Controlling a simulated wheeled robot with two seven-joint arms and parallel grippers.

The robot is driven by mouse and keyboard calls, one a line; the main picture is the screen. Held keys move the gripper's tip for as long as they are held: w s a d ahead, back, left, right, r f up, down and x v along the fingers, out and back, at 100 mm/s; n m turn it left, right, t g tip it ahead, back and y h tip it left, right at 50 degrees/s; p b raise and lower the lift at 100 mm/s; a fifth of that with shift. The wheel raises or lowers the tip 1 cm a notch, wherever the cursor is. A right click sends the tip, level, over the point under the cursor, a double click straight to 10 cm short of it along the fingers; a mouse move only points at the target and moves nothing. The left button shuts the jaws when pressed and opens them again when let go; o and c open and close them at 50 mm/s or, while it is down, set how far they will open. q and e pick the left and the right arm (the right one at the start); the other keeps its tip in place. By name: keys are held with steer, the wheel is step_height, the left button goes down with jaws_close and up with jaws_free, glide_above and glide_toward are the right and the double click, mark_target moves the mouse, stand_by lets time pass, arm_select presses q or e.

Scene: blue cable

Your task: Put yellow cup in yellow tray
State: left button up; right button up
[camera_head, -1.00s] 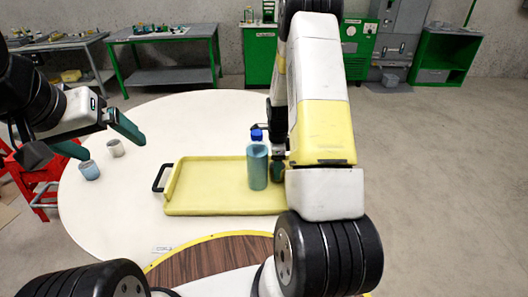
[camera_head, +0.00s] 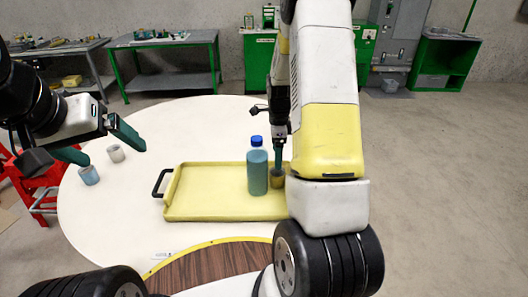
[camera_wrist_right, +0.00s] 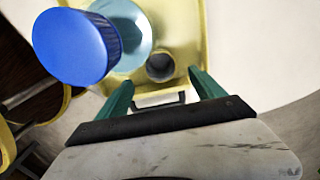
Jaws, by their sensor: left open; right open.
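The yellow cup (camera_head: 277,180) stands in the yellow tray (camera_head: 210,204), just right of a blue bottle. In the right wrist view the cup (camera_wrist_right: 160,68) is seen from above, with its opening between my fingertips and beyond them. The tray wall (camera_wrist_right: 190,35) shows behind it. My right gripper (camera_head: 281,152) is open and empty, pointing down just above the cup. Its spread green fingers also show in the right wrist view (camera_wrist_right: 160,83). The tray's right end is hidden by my right arm. My left gripper (camera_head: 112,148) is open and empty at the left, above the table.
The blue bottle (camera_head: 257,168) with a blue cap (camera_wrist_right: 78,45) stands in the tray close beside the cup and my right gripper. The front left tabletop is mostly clear.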

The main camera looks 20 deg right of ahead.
steer(key=s+a+r+n+t+y, duration=0.1)
steer(key=s+a+r+n, duration=0.25)
steer(key=r, duration=0.55)
steer(key=s+a+r+n+t, duration=0.25)
steer(key=r+n, duration=0.25)
steer(key=r, duration=0.4)
steer(key=s+a+r+n+t, duration=0.1)
steer(key=s+a+r+n, duration=0.1)
steer(key=s+r+n, duration=0.1)
steer(key=s+a+r+n, duration=0.2)
steer(key=s+r+n, duration=0.1)
steer(key=s+n, duration=0.3)
steer(key=s+a+r+n+t+y, duration=0.1)
steer(key=s+a+r+n, duration=0.1)
steer(key=s, duration=0.6)
steer(key=shift+a+r+n+t, duration=0.15)
steer(key=shift+r+n+t, duration=0.2)
steer(key=shift+r+n, duration=0.6)
